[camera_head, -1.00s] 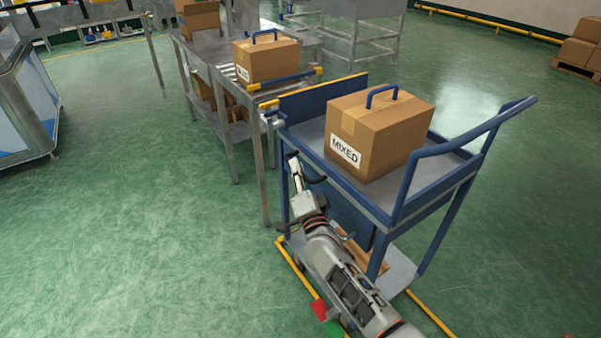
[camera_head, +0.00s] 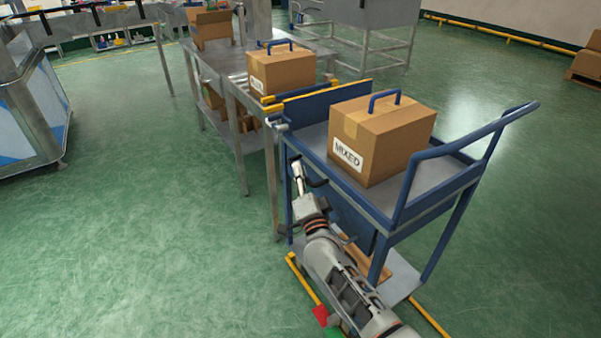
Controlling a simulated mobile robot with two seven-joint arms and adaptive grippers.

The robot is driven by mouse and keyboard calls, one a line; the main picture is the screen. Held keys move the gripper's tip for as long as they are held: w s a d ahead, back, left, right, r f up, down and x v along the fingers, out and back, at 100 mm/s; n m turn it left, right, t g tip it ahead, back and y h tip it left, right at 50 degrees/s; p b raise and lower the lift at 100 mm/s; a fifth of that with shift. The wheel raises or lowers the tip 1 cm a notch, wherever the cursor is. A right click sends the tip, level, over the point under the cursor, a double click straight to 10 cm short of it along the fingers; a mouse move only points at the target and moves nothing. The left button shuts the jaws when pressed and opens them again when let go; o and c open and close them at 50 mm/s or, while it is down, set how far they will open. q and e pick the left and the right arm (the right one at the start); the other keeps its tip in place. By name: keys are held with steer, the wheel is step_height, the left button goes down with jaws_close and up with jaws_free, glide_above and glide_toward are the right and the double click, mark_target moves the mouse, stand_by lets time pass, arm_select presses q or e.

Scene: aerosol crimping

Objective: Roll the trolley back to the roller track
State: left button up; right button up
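The blue trolley (camera_head: 440,190) with a grey deck stands at the right in the head view. It carries a cardboard box (camera_head: 382,138) labelled MIXED, with a blue handle. The trolley's far-left end, with a raised blue panel (camera_head: 325,103), is close to the end of the roller track (camera_head: 236,78); whether they touch is unclear. A second box (camera_head: 280,72) sits on the track, partly behind a yellow-tipped bar. My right gripper (camera_head: 306,177) is at the trolley's left side, near its frame; its finger opening is unclear. My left gripper is not in view.
Yellow floor lines (camera_head: 303,279) run by the trolley's base, with a red and green marker. A glass-sided cabinet (camera_head: 40,100) stands at the left. Another metal table (camera_head: 375,15) is behind. Green floor is free at left and right.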

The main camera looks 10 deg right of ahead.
steer(key=o, duration=0.4)
steer(key=shift+w+a+r, duration=0.1)
steer(key=shift+w+r, duration=0.1)
steer(key=shift+f, duration=0.15)
steer(key=shift+s+f, duration=0.1)
steer(key=shift+s, duration=0.15)
steer(key=v, duration=1.1)
steer(key=shift+s, duration=0.25)
